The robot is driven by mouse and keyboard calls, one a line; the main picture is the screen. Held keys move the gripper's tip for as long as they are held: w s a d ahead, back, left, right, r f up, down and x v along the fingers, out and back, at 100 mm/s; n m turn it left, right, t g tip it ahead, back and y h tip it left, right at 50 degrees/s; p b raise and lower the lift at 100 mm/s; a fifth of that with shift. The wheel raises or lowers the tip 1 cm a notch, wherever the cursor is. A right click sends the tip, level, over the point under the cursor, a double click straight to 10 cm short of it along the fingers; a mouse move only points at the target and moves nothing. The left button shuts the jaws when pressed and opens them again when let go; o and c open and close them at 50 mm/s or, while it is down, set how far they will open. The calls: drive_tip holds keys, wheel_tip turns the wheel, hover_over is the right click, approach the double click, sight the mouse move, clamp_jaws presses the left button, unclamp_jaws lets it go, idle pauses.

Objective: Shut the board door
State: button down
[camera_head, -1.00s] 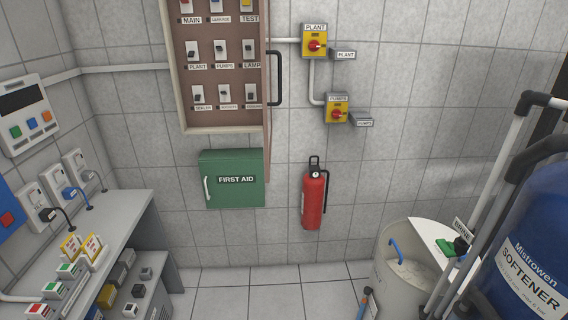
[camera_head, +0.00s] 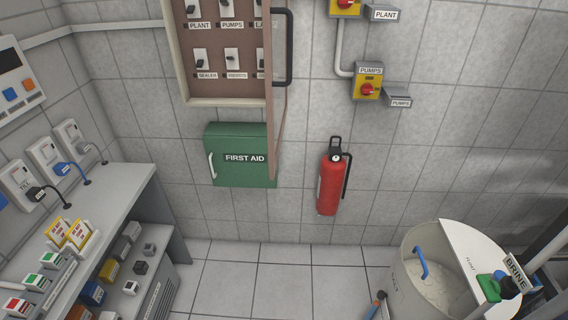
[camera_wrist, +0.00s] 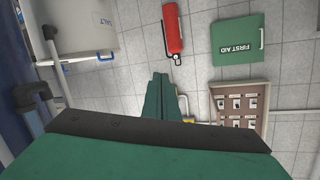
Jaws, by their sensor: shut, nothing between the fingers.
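The board (camera_head: 226,101) is a beige-framed wall cabinet with a brown back and rows of labelled switches; its top is cut off in the head view. Its door (camera_head: 273,125) stands open, seen nearly edge-on at the board's right side, with a black bar handle (camera_head: 289,50). The board also shows in the wrist view (camera_wrist: 266,98), turned over, right of my gripper. My gripper (camera_wrist: 160,76) has dark green fingers, shut and empty, apart from the board. It is not in the head view.
A green first aid box (camera_head: 241,171) hangs below the board, and a red extinguisher (camera_head: 329,185) to its right. Yellow PLANT and PUMPS (camera_head: 368,82) switches are on the wall. A bench (camera_head: 128,181) stands left and a brine tank (camera_head: 405,275) right.

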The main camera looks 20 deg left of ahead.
drive_tip(key=w+a+r+m+t+y, duration=0.1)
drive_tip(key=w+a+r+m, duration=0.2)
drive_tip(key=w, duration=0.7)
drive_tip(key=w+a+r+m+y, duration=0.1)
drive_tip(key=w+r+m+y, duration=0.15)
drive_tip(key=w+r, duration=0.45)
drive_tip(key=w+a+r+m+y, duration=0.2)
drive_tip(key=w+a+r, duration=0.2)
drive_tip(key=w+r, duration=0.35)
drive_tip(key=w+a+r+m+y, duration=0.25)
drive_tip(key=w+r, duration=0.35)
drive_tip(key=r, duration=0.3)
drive_tip(key=w+a+n, duration=0.1)
drive_tip(key=w+a, duration=0.6)
drive_tip(key=a, duration=0.2)
drive_tip(key=shift+w+a+g, duration=0.2)
drive_tip(key=shift+g, duration=0.1)
drive_tip(key=shift+w+a, duration=0.1)
